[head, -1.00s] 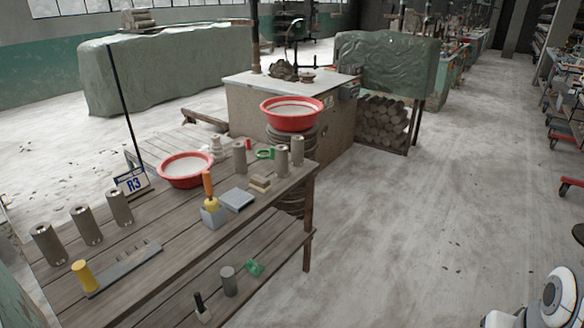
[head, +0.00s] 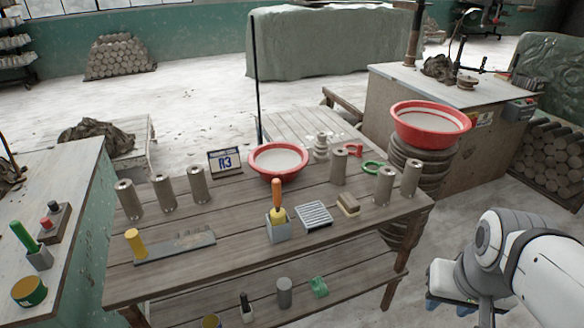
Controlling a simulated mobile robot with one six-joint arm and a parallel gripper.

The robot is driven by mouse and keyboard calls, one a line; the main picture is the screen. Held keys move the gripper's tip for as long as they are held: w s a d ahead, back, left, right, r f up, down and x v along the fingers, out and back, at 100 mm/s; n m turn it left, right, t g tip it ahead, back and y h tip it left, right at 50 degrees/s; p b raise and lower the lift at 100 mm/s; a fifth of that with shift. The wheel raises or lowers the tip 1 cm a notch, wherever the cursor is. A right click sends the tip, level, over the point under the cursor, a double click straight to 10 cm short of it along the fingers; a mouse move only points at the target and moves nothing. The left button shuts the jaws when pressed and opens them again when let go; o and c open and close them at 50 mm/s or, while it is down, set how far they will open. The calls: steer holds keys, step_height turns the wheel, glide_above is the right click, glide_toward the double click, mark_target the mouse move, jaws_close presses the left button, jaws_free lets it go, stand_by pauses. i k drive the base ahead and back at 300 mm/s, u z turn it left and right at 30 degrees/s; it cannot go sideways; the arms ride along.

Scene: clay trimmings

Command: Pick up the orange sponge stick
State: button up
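The orange sponge stick (head: 277,196) stands upright on the wooden table, with its orange handle up and a yellow sponge part below. Its lower end is hidden inside a small grey square holder (head: 279,231). My white and grey arm (head: 545,265) is folded at the lower right, to the right of the table and well apart from the stick.
On the wooden table (head: 335,228), a ridged grey block (head: 313,214), a tan brush or block (head: 348,204) and a red basin (head: 278,161) stand near the holder. Several grey cylinders, including one (head: 339,167), stand around. Open floor lies at right.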

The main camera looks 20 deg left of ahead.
mark_target(277, 214)
steer(key=u, duration=0.7)
steer(key=i, duration=0.9)
steer(key=u, duration=0.55)
steer(key=k, duration=0.85)
steer(key=u, duration=0.15)
steer(key=i, duration=0.9)
steer(key=z, duration=0.1)
